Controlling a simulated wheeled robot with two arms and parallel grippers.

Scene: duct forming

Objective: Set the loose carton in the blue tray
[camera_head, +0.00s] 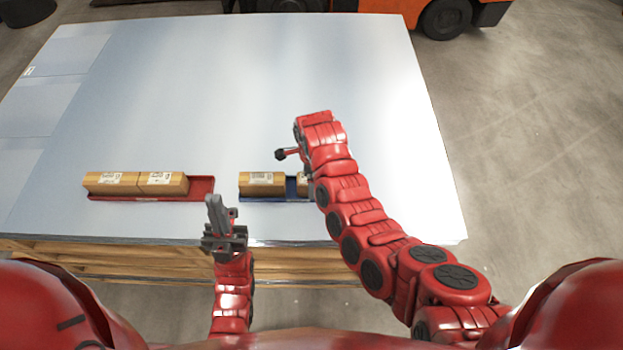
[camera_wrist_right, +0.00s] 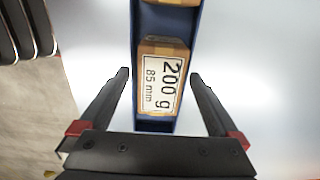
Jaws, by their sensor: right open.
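The blue tray (camera_head: 275,199) lies near the table's front edge; my right arm hides its right end. One carton (camera_head: 262,183) sits in its left part. A second carton (camera_head: 302,181) shows only as a sliver beside my right arm. In the right wrist view, a carton labelled 200 g, 85 mm (camera_wrist_right: 161,85) lies within the walls of the blue tray (camera_wrist_right: 138,60), a small gap from another carton (camera_wrist_right: 172,2). My right gripper (camera_wrist_right: 158,75) is open, its fingers on either side of the tray. My left gripper (camera_head: 222,205) is between the trays, its opening unclear.
A red tray (camera_head: 150,198) with two cartons (camera_head: 112,182) stands to the left on the same table (camera_head: 220,90). The table behind both trays is clear. An orange vehicle (camera_head: 390,8) stands beyond the far edge.

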